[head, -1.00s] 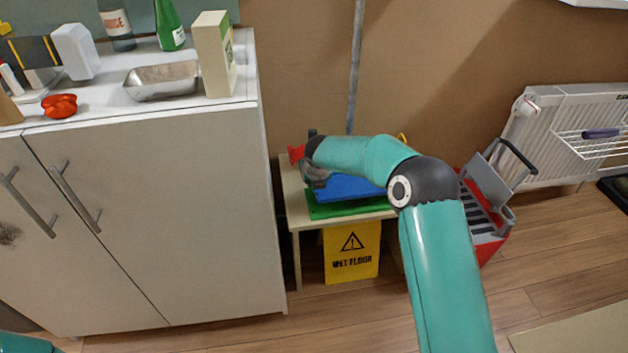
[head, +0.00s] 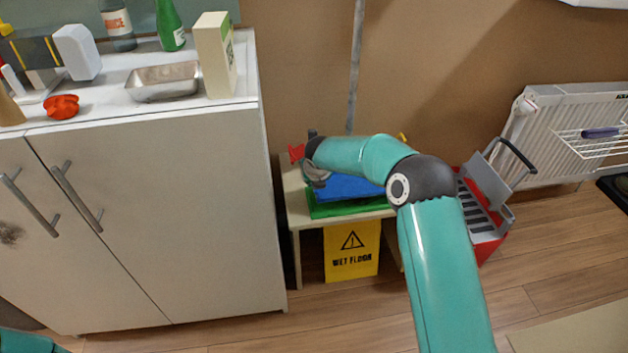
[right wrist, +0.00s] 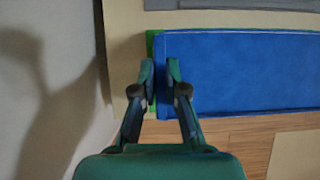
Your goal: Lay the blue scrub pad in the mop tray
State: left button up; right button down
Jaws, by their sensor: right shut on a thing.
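The blue scrub pad (head: 350,188) lies over a green pad (head: 350,207) on a low pale bench. In the right wrist view the blue pad (right wrist: 240,70) reaches out to the right, with a thin green strip (right wrist: 150,45) at its left edge. My right gripper (right wrist: 160,72) is shut on the left end of the blue pad; it also shows in the head view (head: 313,178). I cannot pick out the mop tray for sure: a grey strip (right wrist: 240,4) shows at the top of the wrist view, and my right arm hides part of the bench. My left gripper is out of view.
A white cabinet (head: 150,220) stands left of the bench (head: 292,210). A yellow wet-floor sign (head: 352,255) is below the bench front. A red mop bucket (head: 490,248) with a grey wringer stands right, near a radiator (head: 550,130). A mop pole (head: 355,65) rises behind.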

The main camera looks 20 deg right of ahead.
jog(key=shift+f, duration=0.2)
jog(key=shift+f+b, duration=0.5)
jog(key=shift+f, duration=0.75)
jog(key=shift+f+b, duration=0.5)
jog(key=shift+f, duration=0.55)
dwell(0.8)
jog(key=c, duration=1.1)
grip_release()
jog(key=shift+c, duration=0.2)
